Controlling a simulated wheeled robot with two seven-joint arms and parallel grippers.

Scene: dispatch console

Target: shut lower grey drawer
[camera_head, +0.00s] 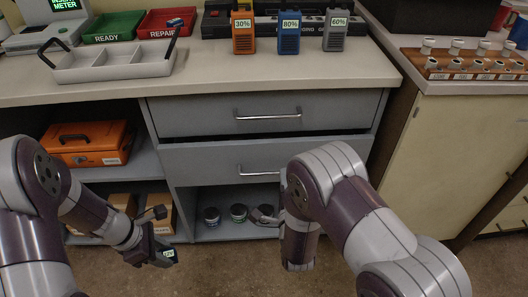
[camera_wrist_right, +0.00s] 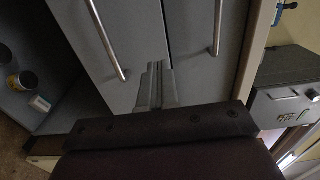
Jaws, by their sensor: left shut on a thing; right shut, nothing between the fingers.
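The lower grey drawer (camera_head: 215,165) stands slightly out, with a dark gap along its top edge below the upper grey drawer (camera_head: 200,115). Its bar handle is partly hidden behind my right arm in the head view; the handle (camera_wrist_right: 106,40) also shows in the wrist view. My right gripper (camera_wrist_right: 155,68) is shut and empty, its fingertips close to the drawer front beside that handle; I cannot tell whether they touch. The head view hides these fingertips behind my arm. My left gripper (camera_head: 166,256) is low, left of the drawer, shut on a small dark thing with a greenish label.
An open shelf below the drawer holds several jars (camera_head: 211,215). An orange case (camera_head: 88,143) and cardboard boxes sit on the left shelves. The counter above carries a grey tray (camera_head: 110,64) and radios (camera_head: 288,33). A cream cabinet (camera_head: 455,145) stands right.

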